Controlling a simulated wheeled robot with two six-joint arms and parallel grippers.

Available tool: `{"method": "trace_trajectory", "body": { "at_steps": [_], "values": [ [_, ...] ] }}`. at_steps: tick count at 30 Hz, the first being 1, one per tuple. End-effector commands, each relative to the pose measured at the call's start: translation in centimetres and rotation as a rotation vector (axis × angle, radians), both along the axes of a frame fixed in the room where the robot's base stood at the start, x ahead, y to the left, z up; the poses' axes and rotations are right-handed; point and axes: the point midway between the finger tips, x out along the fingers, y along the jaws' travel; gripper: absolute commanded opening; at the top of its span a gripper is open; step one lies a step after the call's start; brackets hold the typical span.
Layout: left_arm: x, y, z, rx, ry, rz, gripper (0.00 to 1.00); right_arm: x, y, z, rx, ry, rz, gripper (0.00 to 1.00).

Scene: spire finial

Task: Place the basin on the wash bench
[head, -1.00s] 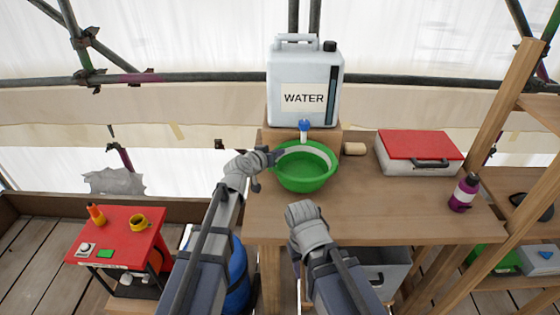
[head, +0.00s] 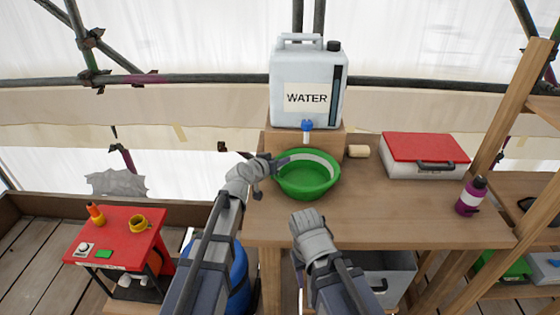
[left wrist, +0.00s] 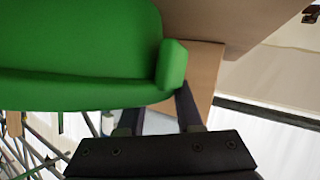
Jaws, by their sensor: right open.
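The green basin (head: 307,184) is upright over the back left part of the wooden wash bench (head: 400,215), in front of and below the water can's tap. I cannot tell whether its bottom touches the wood. My left gripper (head: 275,162) is shut on the basin's left rim, with one dark finger showing inside the rim. In the left wrist view, the basin (left wrist: 80,50) fills the upper left and partly hides the fingers (left wrist: 158,118). My right gripper (head: 303,215) is open and empty over the bench's front edge, apart from the basin.
The white water can (head: 306,85) with a blue tap stands on a wooden block behind the basin. A tan cylinder (head: 359,151), a red-lidded box (head: 425,155) and a purple bottle (head: 471,196) stand to the right. The bench's middle is clear. A red table (head: 118,240) is at left.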

Motion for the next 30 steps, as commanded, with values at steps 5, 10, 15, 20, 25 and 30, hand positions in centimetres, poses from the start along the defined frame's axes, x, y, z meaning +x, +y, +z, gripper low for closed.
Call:
{"method": "trace_trajectory", "body": {
  "at_steps": [5, 10, 15, 20, 25, 30],
  "values": [
    [0.0, 0.0, 0.2, 0.0, 0.0, 0.0, 0.34, 0.0, 0.0, 0.2, 0.0, 0.0, 0.0, 0.5],
    [-1.6, 0.8, 1.2, -0.001, 0.001, 0.002, 0.34, 0.0, 0.0, 1.2, 0.0, 0.0, 0.0, 0.5],
    [-4.7, 2.4, 2.7, -0.001, 0.0, 0.003, 0.34, 0.0, 0.0, 2.7, 0.0, 0.0, 0.0, 0.5],
    [-7.2, 3.7, 3.8, -0.001, 0.001, 0.003, 0.34, 0.0, 0.0, 3.8, 0.0, 0.0, 0.0, 0.5],
    [-9.0, 4.8, 4.5, 0.0, 0.001, 0.001, 0.34, 0.0, 0.0, 4.5, 0.0, 0.0, 0.0, 0.5],
    [-9.8, 5.2, 4.8, 0.0, 0.0, 0.0, 0.34, 0.0, 0.0, 4.8, 0.0, 0.0, -0.001, 0.5]
  ]
}}
